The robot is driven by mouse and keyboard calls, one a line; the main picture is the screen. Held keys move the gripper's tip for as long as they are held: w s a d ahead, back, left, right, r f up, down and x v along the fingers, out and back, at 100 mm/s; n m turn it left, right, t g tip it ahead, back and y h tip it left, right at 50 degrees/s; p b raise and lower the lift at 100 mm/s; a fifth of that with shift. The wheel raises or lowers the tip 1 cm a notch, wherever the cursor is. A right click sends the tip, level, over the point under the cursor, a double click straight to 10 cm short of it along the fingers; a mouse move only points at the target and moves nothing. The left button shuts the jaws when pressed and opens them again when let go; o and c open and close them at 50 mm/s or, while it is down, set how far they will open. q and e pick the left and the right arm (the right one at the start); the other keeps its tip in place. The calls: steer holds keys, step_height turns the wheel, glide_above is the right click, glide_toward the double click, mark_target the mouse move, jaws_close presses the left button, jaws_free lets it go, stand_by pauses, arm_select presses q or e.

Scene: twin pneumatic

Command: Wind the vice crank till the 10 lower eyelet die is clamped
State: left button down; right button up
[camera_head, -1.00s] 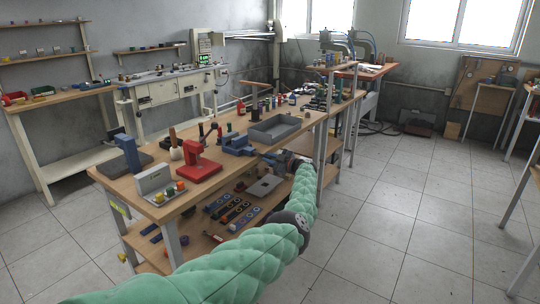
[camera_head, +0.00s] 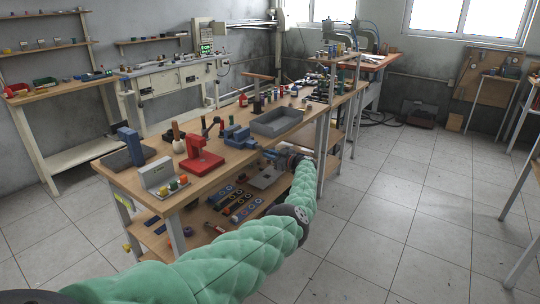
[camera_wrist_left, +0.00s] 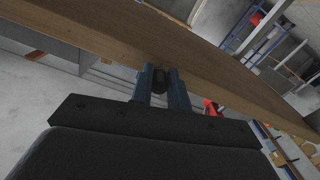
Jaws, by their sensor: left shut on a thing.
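The blue vice (camera_head: 237,135) stands on the wooden bench near its front edge, beside a grey tray. My left gripper (camera_head: 270,155) is at the bench's front edge, just right of and below the vice. In the left wrist view its two blue-grey fingers (camera_wrist_left: 162,88) are shut on a dark knob (camera_wrist_left: 160,79), which seems to be the crank handle, close to the wooden bench edge. The rest of the crank is hidden. The 10 lower eyelet die cannot be made out in either view. My right gripper is not in view.
A red press (camera_head: 200,156) and a grey tray (camera_head: 276,122) flank the vice on the bench top (camera_head: 214,177). A lower shelf with tools (camera_head: 240,205) lies under the bench, close to my left forearm. The floor to the right is clear.

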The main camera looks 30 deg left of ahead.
arm_select(q)
steer(key=shift+r, duration=0.15)
steer(key=c, duration=1.4)
jaws_free()
steer(key=shift+d, duration=0.1)
steer(key=shift+s+d, duration=0.15)
steer(key=shift+d, duration=1.75)
steer(key=shift+s+d, duration=0.1)
steer(key=shift+d, duration=1.8)
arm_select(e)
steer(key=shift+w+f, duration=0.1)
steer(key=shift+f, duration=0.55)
